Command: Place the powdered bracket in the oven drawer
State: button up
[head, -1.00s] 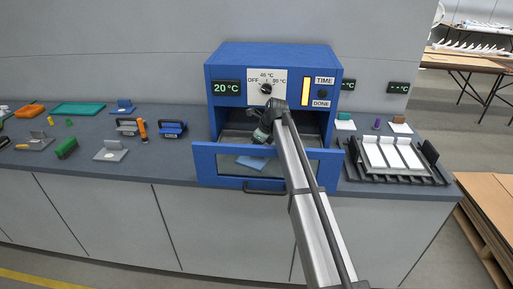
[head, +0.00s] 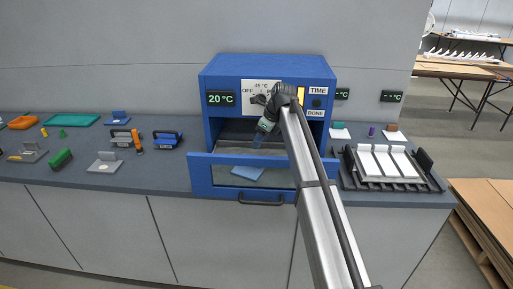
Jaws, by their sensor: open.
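The blue oven (head: 212,78) stands on the counter with its drawer (head: 202,175) pulled out. A flat blue piece (head: 248,172), seemingly the powdered bracket, shows through the window in the drawer front and lies inside the drawer. Its full shape and any powder on it are too small to tell. My gripper (head: 258,139) is open above the drawer, in front of the oven opening, apart from the blue piece. My arm hides part of the oven's right side and the drawer's right end.
A dark rack with white plates (head: 382,164) stands right of the oven. Left of it are a blue-handled tool (head: 167,138), a grey bracket on a plate (head: 104,162), a green block (head: 61,159) and a teal tray (head: 72,120). The oven display reads 20 °C.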

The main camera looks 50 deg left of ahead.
jog(key=shift+v, duration=0.9)
